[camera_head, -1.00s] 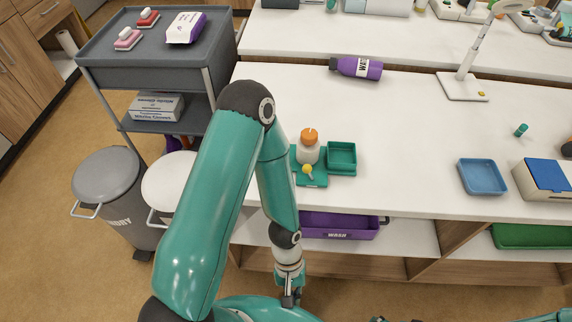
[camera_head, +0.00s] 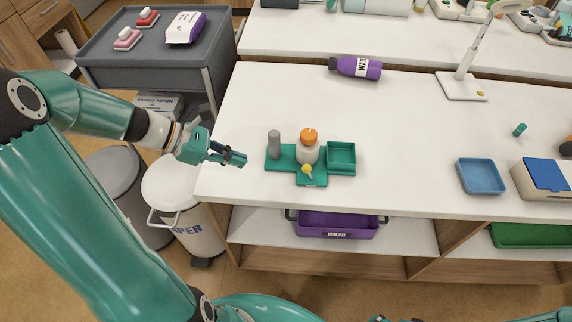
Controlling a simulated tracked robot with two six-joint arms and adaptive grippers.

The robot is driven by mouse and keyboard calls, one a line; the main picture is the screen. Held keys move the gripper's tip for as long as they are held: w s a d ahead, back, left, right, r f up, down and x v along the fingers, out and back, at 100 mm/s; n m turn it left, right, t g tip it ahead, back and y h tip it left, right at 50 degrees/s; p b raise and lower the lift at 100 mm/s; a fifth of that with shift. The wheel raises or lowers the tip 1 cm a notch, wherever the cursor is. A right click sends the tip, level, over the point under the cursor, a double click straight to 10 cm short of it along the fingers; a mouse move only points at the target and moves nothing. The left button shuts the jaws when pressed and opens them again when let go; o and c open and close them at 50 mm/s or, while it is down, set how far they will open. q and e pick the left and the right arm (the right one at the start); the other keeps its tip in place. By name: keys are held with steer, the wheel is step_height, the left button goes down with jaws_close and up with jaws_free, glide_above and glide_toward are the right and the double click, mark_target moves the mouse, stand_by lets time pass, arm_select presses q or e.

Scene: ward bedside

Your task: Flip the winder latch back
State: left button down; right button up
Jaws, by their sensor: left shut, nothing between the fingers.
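The winder stands on the white counter as a green base (camera_head: 283,158) with a grey post (camera_head: 274,144) at its left. A white bottle with an orange cap (camera_head: 308,137) stands in its middle, and a square green tray (camera_head: 341,156) is at its right. A small lever with a yellow knob (camera_head: 307,169), which looks like the latch, sits at the front and leans slightly. My left gripper (camera_head: 240,158) is shut and empty, left of the winder near the counter's left edge, apart from the grey post.
A purple bottle (camera_head: 358,67) lies at the back of the counter. A lamp base (camera_head: 462,87), a blue tray (camera_head: 481,176) and a blue-topped box (camera_head: 544,179) are to the right. A grey cart (camera_head: 150,62) and bins stand left. The counter between winder and blue tray is clear.

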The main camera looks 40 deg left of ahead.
arm_select(q)
steer(key=shift+d, duration=0.1)
glide_toward(308, 175)
steer(key=f, duration=0.3)
steer(key=shift+s+a, duration=0.3)
steer(key=shift+a, duration=0.1)
steer(key=shift+w+d, duration=1.2)
steer(key=shift+d, duration=0.05)
steer(key=shift+w+d+r, duration=0.1)
steer(key=shift+w+d, duration=0.25)
steer(key=shift+w, duration=0.05)
